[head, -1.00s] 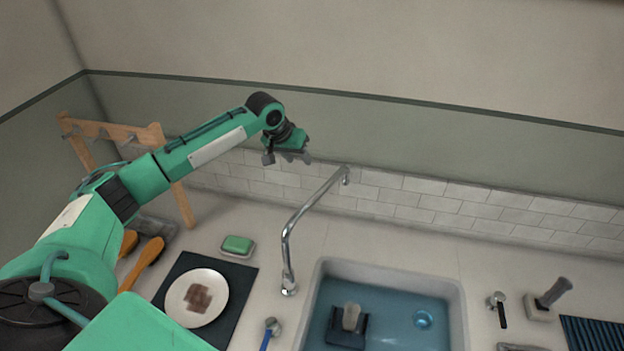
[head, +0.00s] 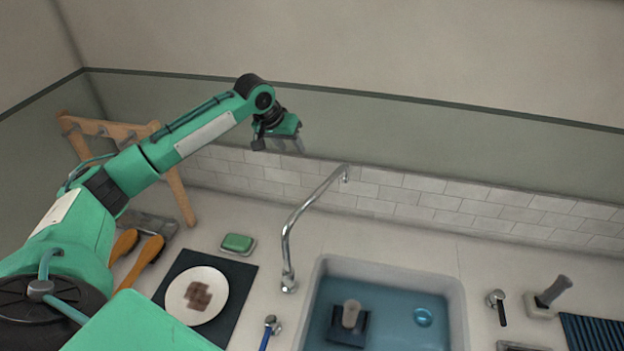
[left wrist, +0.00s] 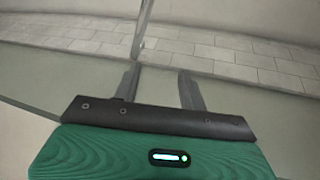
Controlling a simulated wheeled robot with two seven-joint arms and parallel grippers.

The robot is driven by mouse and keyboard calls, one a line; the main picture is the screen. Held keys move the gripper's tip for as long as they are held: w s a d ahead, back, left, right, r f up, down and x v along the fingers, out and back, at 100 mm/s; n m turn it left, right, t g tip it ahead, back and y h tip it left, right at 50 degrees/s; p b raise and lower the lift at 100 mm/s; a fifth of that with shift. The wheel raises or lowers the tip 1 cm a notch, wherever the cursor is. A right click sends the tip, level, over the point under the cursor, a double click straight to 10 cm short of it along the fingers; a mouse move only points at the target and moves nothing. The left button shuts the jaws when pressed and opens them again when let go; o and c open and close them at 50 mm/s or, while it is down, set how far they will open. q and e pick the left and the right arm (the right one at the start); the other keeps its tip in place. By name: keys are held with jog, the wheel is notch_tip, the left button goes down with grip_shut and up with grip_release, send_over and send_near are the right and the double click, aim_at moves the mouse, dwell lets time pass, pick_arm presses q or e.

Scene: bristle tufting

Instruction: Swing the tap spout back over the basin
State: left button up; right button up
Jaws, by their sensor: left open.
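The chrome tap spout (head: 310,204) rises from its base beside the basin's left wall and slants up toward the tiled back wall, its tip pointing away from the water. The basin (head: 457,310) holds blue water. My left gripper (head: 280,148) is open and empty, up in front of the back wall, left of the spout tip and apart from it. My right gripper is in neither view.
A white plate (head: 178,297) with brown bits lies on a dark mat. Green soap (head: 238,243) sits in a dish behind it. Brushes (head: 146,258) and a wooden rack (head: 175,185) are at the left. A dark block (head: 347,328) sits in the basin. Blue-handled and black-handled taps flank the basin.

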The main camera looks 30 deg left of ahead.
pick_arm(q)
jog(key=b+v, duration=0.5)
jog(key=v, duration=0.9)
jog(key=shift+c, duration=0.2)
